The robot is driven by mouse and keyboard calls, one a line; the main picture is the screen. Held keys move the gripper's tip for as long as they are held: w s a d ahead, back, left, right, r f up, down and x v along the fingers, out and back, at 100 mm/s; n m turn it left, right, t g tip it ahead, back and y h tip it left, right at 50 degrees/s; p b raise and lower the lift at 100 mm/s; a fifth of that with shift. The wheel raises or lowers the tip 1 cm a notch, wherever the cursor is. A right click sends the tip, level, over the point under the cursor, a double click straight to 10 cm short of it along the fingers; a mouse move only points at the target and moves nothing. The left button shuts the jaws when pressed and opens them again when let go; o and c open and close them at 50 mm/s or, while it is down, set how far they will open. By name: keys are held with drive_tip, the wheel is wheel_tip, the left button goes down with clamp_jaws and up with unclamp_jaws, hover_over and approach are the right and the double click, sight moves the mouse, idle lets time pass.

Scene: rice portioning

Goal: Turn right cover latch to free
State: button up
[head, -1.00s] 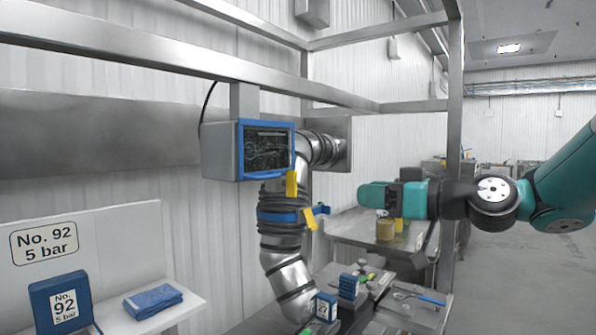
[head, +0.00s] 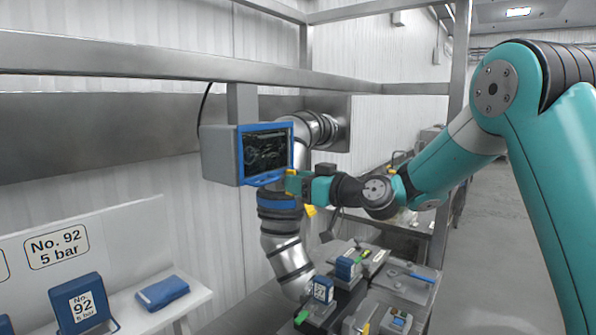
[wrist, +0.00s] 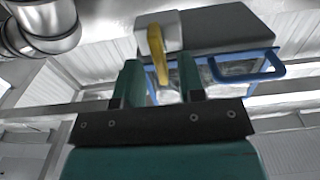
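The grey box (head: 219,157) has a blue-framed cover (head: 239,158) with a dark window. It shows in the wrist view as a grey block (wrist: 225,28) with a blue frame and a blue handle (wrist: 268,67). A yellow latch (wrist: 161,60) hangs from a pale mount (wrist: 150,40) beside the box. My gripper (head: 291,182) is at the cover's lower right corner. In the wrist view my gripper (wrist: 158,82) has its two teal fingers apart, with the latch's tip between them and a gap on both sides. In the head view the gripper mostly hides the latch.
A shiny metal pipe (head: 283,247) with a blue band runs below the box. A second yellow piece (head: 310,211) shows just under my gripper. A steel frame beam (head: 150,60) crosses above. A low bench (head: 402,283) holds several small blocks and tools.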

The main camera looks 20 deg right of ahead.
drive_tip(key=shift+w+a, duration=0.15)
drive_tip(key=shift+w, duration=0.05)
clamp_jaws()
idle(0.3)
drive_tip(key=shift+w+d+f+m+b, duration=0.1)
drive_tip(key=shift+m+b, duration=0.05)
drive_tip(key=shift+m, duration=2.85)
drive_tip(key=shift+d+f+m+b, duration=0.1)
drive_tip(key=shift+m, duration=2.9)
drive_tip(key=shift+w+d+f+m+b, duration=0.1)
drive_tip(key=shift+m+b, duration=0.05)
drive_tip(key=shift+m, duration=2.85)
